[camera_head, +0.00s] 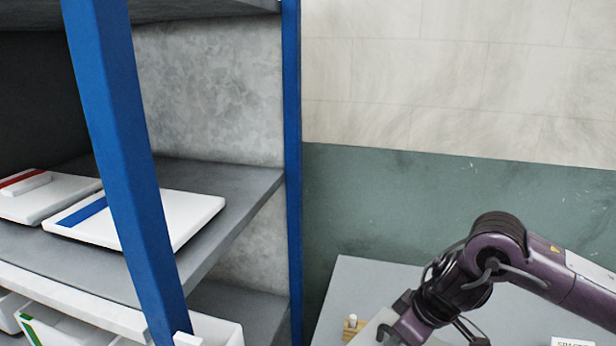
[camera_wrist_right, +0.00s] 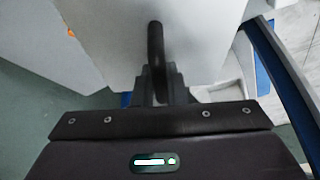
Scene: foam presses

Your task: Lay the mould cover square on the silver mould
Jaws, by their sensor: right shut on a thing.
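My right gripper (camera_head: 396,334) is at the bottom of the head view, above a pale table. It is shut on a pale flat plate, seemingly the mould cover (camera_head: 370,333), which is partly cut off by the frame. In the right wrist view the same plate (camera_wrist_right: 195,40) fills the upper middle, and a dark bar rises from the fingers (camera_wrist_right: 160,88) across it. Whether that bar is a handle or a finger, I cannot tell. No silver mould can be made out in either view. My left gripper is not in view.
A grey shelf rack with blue posts (camera_head: 293,150) stands at left. Its middle shelf (camera_head: 235,205) bears white panels, one with a blue stripe (camera_head: 180,215), one with a red stripe (camera_head: 55,193). White bins (camera_head: 75,325) sit below. A small wooden peg block (camera_head: 352,325) is beside the plate.

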